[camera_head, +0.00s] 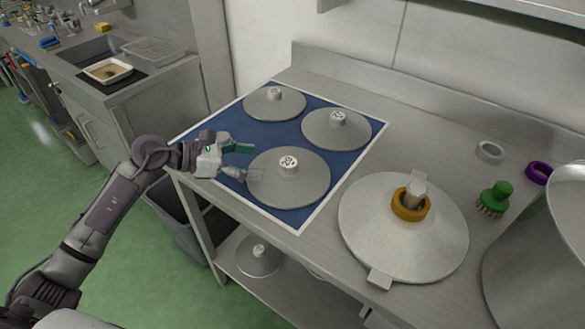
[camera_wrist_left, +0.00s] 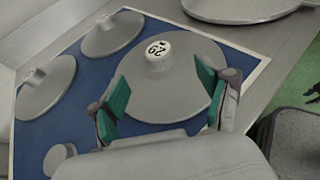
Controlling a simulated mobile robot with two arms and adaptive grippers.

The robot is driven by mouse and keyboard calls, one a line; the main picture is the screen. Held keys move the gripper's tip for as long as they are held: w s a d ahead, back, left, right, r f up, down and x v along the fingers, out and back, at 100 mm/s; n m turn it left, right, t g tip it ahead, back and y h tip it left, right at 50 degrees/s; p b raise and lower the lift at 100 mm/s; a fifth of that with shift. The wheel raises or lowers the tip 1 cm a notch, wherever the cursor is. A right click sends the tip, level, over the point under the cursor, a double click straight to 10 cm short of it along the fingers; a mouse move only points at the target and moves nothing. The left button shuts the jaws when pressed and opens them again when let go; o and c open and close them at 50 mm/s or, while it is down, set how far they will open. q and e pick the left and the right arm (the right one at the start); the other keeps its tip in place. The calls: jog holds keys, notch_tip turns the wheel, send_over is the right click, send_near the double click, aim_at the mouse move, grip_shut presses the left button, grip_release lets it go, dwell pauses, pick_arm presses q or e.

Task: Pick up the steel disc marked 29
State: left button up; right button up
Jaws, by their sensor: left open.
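The steel disc marked 29 (camera_head: 305,190) lies flat on the blue mat (camera_head: 225,143), at its near corner. Its raised knob carries the number on a white top. It also shows in the left wrist view (camera_wrist_left: 165,95), where the number reads upside down. My left gripper (camera_head: 247,162) is open, with its green-padded fingers at the disc's left side in the head view. In the left wrist view the fingers (camera_wrist_left: 160,75) spread on either side of the knob's line, short of the knob. My right gripper is not in view.
Two similar discs lie on the mat, one at the back left (camera_head: 262,106) and one behind (camera_head: 350,135). A large lid (camera_head: 370,225) with an orange ring stands right of the mat. A green brush (camera_head: 497,193) and a big pot (camera_head: 545,270) are further right.

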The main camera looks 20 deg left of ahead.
aim_at(287, 162)
pick_arm(q)
jog(key=x, duration=0.4)
jog(key=shift+d+p, duration=0.15)
jog(key=shift+p, duration=0.15)
jog(key=shift+w+d+f, duration=0.1)
jog(key=shift+w+d, duration=0.25)
jog(key=shift+d, duration=0.05)
jog(key=p+x, duration=0.1)
jog(key=x, duration=0.2)
jog(key=shift+w+d+f+p, duration=0.2)
jog(key=shift+w+p, duration=0.1)
jog(key=shift+w+d+f, duration=0.25)
jog(key=shift+d, duration=0.1)
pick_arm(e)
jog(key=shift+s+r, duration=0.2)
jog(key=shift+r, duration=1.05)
pick_arm(q)
jog(key=c, duration=1.3)
grip_shut()
jog(key=shift+r, duration=0.1)
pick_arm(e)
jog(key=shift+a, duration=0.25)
